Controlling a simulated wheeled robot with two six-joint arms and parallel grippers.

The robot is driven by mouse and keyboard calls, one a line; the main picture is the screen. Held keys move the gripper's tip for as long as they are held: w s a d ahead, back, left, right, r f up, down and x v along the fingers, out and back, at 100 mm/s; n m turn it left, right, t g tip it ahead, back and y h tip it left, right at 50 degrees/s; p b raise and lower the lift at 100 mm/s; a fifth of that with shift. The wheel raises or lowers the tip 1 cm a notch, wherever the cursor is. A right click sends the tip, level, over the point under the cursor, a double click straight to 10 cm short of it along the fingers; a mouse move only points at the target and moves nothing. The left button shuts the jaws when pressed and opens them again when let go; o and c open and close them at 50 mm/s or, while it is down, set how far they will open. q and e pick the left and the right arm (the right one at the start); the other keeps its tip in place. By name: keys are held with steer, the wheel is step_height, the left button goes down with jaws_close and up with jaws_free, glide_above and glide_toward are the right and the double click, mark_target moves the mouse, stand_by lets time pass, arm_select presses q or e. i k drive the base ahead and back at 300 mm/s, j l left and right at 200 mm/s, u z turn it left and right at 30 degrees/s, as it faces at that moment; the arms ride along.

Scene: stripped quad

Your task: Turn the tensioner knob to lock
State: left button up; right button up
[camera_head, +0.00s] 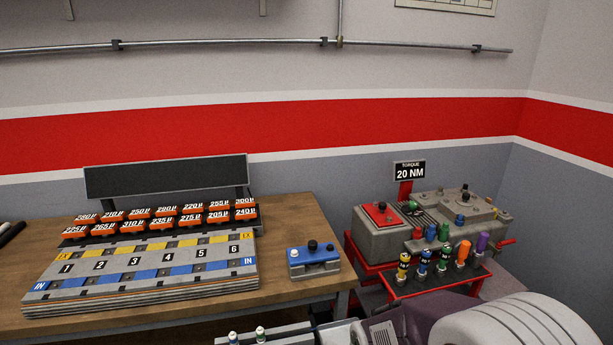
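No part is labelled as the tensioner knob, so I cannot tell for certain which one it is. A small blue and grey block (313,263) on the wooden bench carries a black knob (312,246) on top. A grey engine unit (376,237) at the right carries another dark knob (465,190) on its top plate. Whether either knob is locked cannot be told from here. Neither of my grippers shows in the head view.
The wooden bench (300,212) holds a numbered tray (150,262) and orange tagged blocks (140,226). Coloured-handled tools stand in a red rack (436,289) before the engine unit. A "20 NM" sign (409,171) stands behind. A white ribbed rounded shape (520,325) fills the lower right.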

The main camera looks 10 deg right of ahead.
mark_target(412, 205)
steer(key=k+l, duration=0.15)
steer(key=k+l+u, duration=0.1)
steer(key=l, duration=0.35)
steer(key=k+l+u, duration=0.1)
steer(key=k+l, duration=0.15)
steer(key=l, duration=0.15)
steer(key=k+l+u, duration=0.1)
steer(key=l, duration=0.35)
steer(key=k+l+u, duration=0.1)
steer(key=k+l, duration=0.2)
steer(key=i+l+u, duration=0.1)
steer(key=l+u, duration=0.2)
steer(key=l, duration=1.8)
